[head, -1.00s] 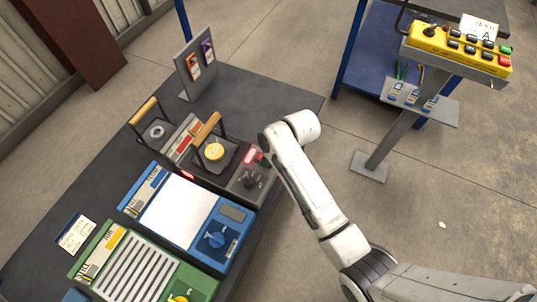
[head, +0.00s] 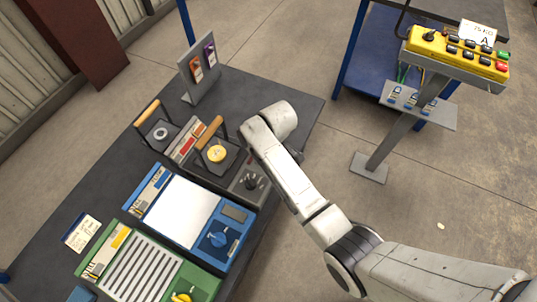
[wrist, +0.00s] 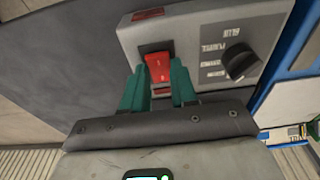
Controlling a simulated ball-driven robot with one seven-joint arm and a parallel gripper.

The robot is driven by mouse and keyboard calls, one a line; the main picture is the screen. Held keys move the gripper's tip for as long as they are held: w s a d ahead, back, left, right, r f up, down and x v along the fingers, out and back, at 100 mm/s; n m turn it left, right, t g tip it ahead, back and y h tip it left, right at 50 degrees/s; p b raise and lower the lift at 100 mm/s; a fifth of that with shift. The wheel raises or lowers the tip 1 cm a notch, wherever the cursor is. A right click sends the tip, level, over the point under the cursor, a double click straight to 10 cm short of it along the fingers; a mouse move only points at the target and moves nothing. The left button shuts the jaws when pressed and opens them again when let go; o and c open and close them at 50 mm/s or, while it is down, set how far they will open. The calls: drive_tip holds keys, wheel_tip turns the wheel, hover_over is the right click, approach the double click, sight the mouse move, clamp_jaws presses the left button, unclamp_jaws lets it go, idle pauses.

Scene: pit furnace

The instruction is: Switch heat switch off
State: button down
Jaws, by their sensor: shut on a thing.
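The heat switch (wrist: 158,68) is a red rocker in a dark recess on a grey control panel (wrist: 200,32) in the wrist view. My gripper (wrist: 157,82) has teal fingers, one on each side of the red rocker, and is shut on it. The rocker's lower end lies between the fingertips; I cannot tell its exact tilt. In the head view my arm hides the switch and the fingers. The dark furnace unit (head: 230,175) there has its black knob (head: 251,182) in sight.
A black knob (wrist: 241,62) sits right of the switch. Blue (head: 180,208) and green (head: 140,265) units stand in front on the dark bench. A wooden-handled lid (head: 208,133) rises left of my arm. A yellow control box (head: 458,50) stands at the right.

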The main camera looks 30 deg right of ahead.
drive_tip(key=c, duration=0.9)
unclamp_jaws()
drive_tip(key=shift+r, duration=0.1)
drive_tip(key=r, duration=0.7)
drive_tip(key=s+r, duration=0.1)
drive_tip(key=r, duration=0.2)
drive_tip(key=shift+d+r, duration=0.25)
drive_tip(key=shift+d, duration=0.15)
drive_tip(key=s+d+f+m, duration=0.1)
drive_tip(key=s+d+m, duration=0.1)
drive_tip(key=s, duration=0.7)
drive_tip(key=s+d+f+m, duration=0.1)
drive_tip(key=s+d+m, duration=0.1)
drive_tip(key=s, duration=0.8)
drive_tip(key=s+d+f+m+h, duration=0.1)
drive_tip(key=s+m, duration=0.3)
drive_tip(key=s, duration=0.5)
drive_tip(key=shift+s+d+f, duration=0.1)
drive_tip(key=shift+s+d, duration=0.05)
drive_tip(key=shift+d, duration=0.3)
drive_tip(key=shift+s+d+f, duration=0.1)
drive_tip(key=shift+d, duration=0.35)
